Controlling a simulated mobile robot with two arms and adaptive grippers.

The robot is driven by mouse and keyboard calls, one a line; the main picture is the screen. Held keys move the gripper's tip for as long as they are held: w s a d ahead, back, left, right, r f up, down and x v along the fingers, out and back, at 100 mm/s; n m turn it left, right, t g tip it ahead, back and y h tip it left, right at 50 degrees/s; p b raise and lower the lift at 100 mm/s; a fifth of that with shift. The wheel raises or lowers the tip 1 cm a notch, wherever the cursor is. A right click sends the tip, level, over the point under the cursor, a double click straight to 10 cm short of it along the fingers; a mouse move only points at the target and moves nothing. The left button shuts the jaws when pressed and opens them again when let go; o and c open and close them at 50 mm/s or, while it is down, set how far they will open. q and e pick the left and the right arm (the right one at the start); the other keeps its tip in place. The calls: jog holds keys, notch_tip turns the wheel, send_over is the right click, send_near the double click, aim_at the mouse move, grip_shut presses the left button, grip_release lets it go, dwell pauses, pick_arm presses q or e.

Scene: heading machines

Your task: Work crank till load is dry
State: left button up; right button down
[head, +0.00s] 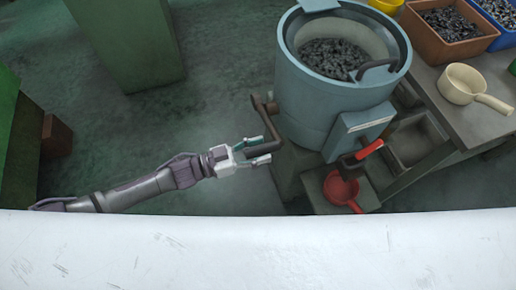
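A blue-grey drum machine (310,105) stands right of centre in the head view, its open top showing a dark load of small metal pieces (333,58). A brown crank (262,115) sticks out of its left side and bends down towards my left gripper. My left gripper (262,151) reaches in from the left, its two fingers apart on either side of the crank's dark handle at the lower end. Whether the fingers press on the handle is too small to tell. My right gripper is not in view.
A red-handled lever (368,150) sits on the machine's front above a red pan (341,188). The bench (475,125) at right carries a cream ladle pan (462,84), a brown bin (428,42) and a blue bin (508,37). A green block (128,45) stands at upper left; floor between is clear.

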pick_arm(q)
grip_shut()
jog(key=shift+w+a+r+n+p, duration=0.15)
jog(key=shift+r+n+p, duration=0.25)
jog(key=shift+r+p, duration=0.3)
jog(key=w+a+r+n+p, duration=0.4)
jog(key=w+r+n, duration=0.5)
jog(key=w+n, duration=0.2)
jog(key=shift+w+a+r+n, duration=0.2)
jog(key=shift+w+r+n, duration=0.2)
jog(key=shift+w, duration=0.95)
jog(key=shift+o, duration=1.2)
grip_release()
jog(key=shift+f, duration=0.1)
